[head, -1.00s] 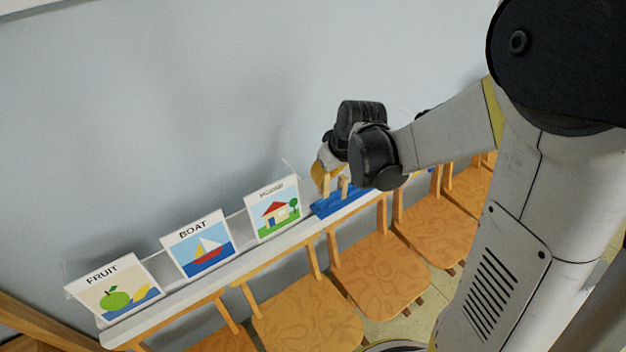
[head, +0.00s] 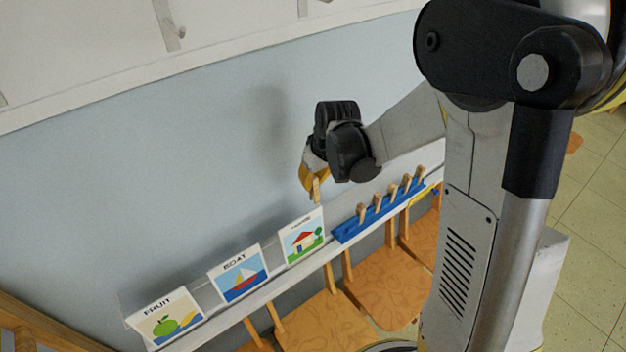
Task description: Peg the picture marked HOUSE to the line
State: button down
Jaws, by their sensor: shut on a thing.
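The HOUSE picture (head: 302,240), a white card with a red-roofed house and a green tree, leans upright on the shelf at the right end of the row of pictures. My gripper (head: 311,180) is raised above its top right corner. It is shut on a wooden peg (head: 316,190), which points down toward the card's top edge. I cannot tell whether the peg touches the card. More wooden pegs (head: 378,202) stand in the blue rack (head: 349,232) to the right. I cannot make out a line in this view.
The BOAT picture (head: 238,274) and FRUIT picture (head: 167,318) stand to the left on the same white shelf (head: 232,317). Wooden chairs (head: 312,318) line its front. The blue-grey wall (head: 150,200) rises close behind, with a white ledge (head: 200,66) higher up.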

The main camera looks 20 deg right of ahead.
jog(key=shift+b+x, duration=1.15)
jog(key=shift+x, duration=0.75)
jog(key=shift+s+d+f+b, duration=0.1)
jog(key=shift+s+f+b, duration=0.1)
jog(key=shift+f+b, duration=0.65)
jog(key=shift+s+f+b, duration=0.15)
jog(key=shift+f+b, duration=0.5)
jog(key=shift+f, duration=0.3)
jog(key=shift+s+d+f+b, duration=0.1)
jog(key=shift+s+f+b, duration=0.1)
jog(key=shift+f+b, duration=0.65)
jog(key=c, duration=1.4)
grip_release()
jog(key=o, duration=0.3)
